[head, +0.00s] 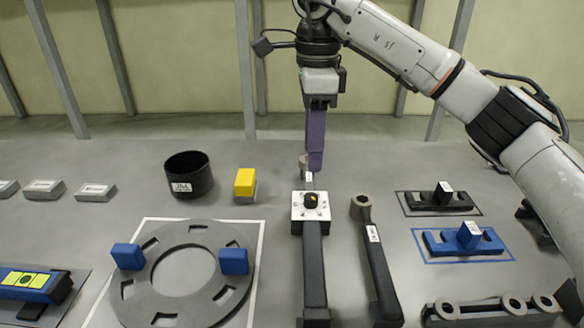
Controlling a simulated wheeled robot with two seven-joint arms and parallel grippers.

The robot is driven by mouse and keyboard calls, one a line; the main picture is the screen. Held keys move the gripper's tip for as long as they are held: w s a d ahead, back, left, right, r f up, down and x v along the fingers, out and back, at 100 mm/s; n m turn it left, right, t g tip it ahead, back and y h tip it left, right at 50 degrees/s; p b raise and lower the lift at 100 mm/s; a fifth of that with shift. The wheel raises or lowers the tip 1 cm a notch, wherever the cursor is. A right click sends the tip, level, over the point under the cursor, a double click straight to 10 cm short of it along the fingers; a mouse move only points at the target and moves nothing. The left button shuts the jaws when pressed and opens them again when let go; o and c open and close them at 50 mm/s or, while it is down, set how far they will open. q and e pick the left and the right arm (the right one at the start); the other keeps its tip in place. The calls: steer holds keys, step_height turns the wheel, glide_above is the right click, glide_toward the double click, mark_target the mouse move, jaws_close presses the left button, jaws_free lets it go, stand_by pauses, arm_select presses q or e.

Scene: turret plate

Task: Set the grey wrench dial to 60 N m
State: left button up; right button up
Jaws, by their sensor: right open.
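A wrench with a dark handle (314,265) lies lengthwise in the middle of the table. At its far end is a white square dial plate (299,213) with a black knob (311,200) bearing a small yellow mark. The scale figures are too small to read. My right gripper (316,168) points down with purple fingers, open and seen edge-on. Its tips appear just above or behind the knob, with no visible contact. A small grey part with a white label (308,176) is partly hidden by the fingers. My left gripper is out of view.
A second wrench (376,255) with a ring head lies close right. A slotted ring plate (168,297) with blue blocks is at left. A black cup (188,178) and yellow block (245,183) stand behind it. Blue (440,244) and black (425,201) fixtures are at right.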

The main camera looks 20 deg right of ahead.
mark_target(312, 196)
steer(key=f, duration=0.3)
steer(key=f+b, duration=0.1)
steer(key=shift+s+f, duration=0.25)
steer(key=shift+s, duration=0.15)
step_height(312, 196, down, 4)
steer(key=shift+w+r, duration=0.1)
steer(key=shift+f, duration=0.75)
steer(key=shift+w, duration=0.1)
jaws_close()
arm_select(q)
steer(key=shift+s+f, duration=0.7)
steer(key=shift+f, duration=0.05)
